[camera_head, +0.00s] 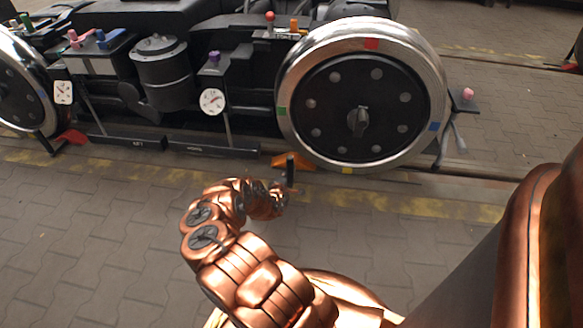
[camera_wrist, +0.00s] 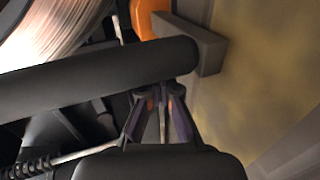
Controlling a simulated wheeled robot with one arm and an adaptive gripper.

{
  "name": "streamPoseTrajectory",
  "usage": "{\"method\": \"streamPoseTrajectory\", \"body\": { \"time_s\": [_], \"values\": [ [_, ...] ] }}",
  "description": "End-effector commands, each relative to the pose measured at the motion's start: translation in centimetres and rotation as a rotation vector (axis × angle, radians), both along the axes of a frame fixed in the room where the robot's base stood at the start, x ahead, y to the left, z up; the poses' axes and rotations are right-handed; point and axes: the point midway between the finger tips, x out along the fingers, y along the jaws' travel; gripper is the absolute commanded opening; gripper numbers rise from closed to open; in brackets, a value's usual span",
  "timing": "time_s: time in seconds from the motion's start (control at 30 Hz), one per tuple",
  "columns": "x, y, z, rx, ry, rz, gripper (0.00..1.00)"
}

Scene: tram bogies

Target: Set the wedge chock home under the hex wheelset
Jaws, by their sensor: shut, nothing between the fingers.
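An orange wedge chock (camera_head: 292,161) lies on the ground at the lower left of the large steel-rimmed wheel (camera_head: 435,70), close to its tread; whether they touch I cannot tell. My gripper (camera_head: 276,192) is low, just in front of the post. In the wrist view the chock (camera_wrist: 150,18) shows partly, beside a grey block (camera_wrist: 205,45) and a thick dark bar (camera_wrist: 110,75). My gripper's fingers (camera_wrist: 163,92) are shut and empty, their tips close to the bar.
A red chock (camera_head: 71,137) lies by the left wheel (camera_head: 15,85). Between the wheels stand a dark canister (camera_head: 160,70), a white dial (camera_head: 212,101) on a post and low black plates (camera_head: 210,148). A pink knob (camera_head: 468,94) sits right of the wheel. The near paving (camera_head: 80,230) is clear.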

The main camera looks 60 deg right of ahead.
Motion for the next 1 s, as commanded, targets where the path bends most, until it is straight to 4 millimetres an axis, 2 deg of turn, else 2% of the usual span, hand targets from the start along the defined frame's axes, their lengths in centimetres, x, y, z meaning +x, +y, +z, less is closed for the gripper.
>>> {"method": "streamPoseTrajectory", "body": {
  "time_s": [0.6,1.0],
  "values": [
    [-2.6,-1.0,0.0,0.001,0.001,-0.005,0.00],
    [-3.7,-1.3,-0.1,0.001,0.000,-0.003,0.00]
  ]
}}
